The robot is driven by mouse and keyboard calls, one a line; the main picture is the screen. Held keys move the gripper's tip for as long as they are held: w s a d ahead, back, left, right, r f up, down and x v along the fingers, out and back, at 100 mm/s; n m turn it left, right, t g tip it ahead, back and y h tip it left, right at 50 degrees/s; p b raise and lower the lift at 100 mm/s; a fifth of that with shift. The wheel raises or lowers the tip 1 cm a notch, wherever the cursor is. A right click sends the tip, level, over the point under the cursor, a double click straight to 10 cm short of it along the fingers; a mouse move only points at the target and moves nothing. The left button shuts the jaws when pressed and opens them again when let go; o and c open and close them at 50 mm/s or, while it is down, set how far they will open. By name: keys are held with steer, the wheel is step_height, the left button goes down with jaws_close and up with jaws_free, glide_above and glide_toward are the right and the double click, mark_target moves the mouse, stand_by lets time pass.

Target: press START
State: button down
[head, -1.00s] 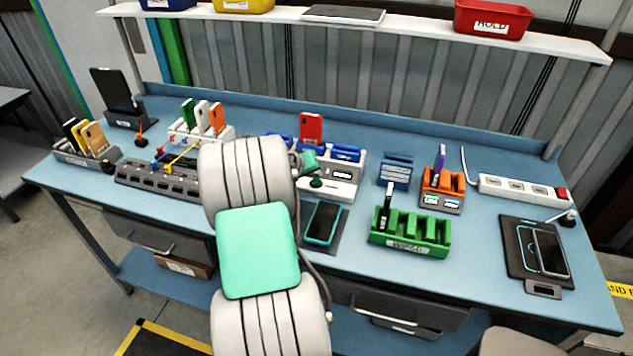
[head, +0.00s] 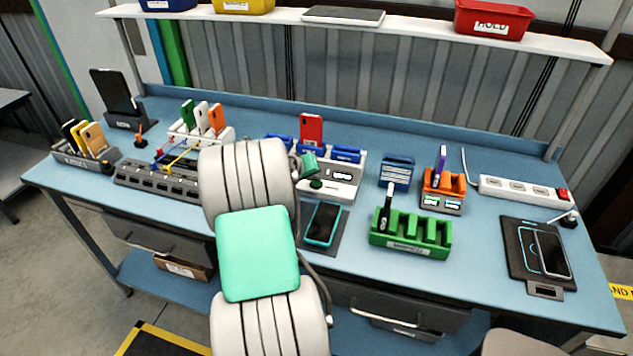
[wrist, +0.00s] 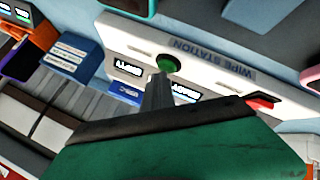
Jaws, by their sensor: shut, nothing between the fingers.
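The white wipe station (head: 346,188) stands mid-bench, with a round green button (head: 316,184) on its front. In the wrist view, the green button (wrist: 168,64) sits beside the upside-down words WIPE STATION, and a red button (wrist: 261,103) is farther right on the same panel. I cannot read START on either button. My gripper (wrist: 158,84) is shut and empty, its narrow tips right at the near edge of the green button. I cannot tell whether they touch it. In the head view, my green gripper body (head: 309,163) is just above the button, the tips hard to make out.
A red phone (head: 311,128) stands in the station's back row among blue slots. A teal-edged phone (head: 323,223) lies on a dark pad in front. A green rack (head: 410,236) and orange rack (head: 443,190) stand to the right.

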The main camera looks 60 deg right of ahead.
mark_target(314, 184)
steer(key=shift+f, duration=0.2)
stand_by(0.3)
steer(key=shift+r+p, duration=0.35)
steer(key=shift+r, duration=0.6)
steer(key=shift+r+p, duration=1.4)
steer(key=shift+r, duration=1.15)
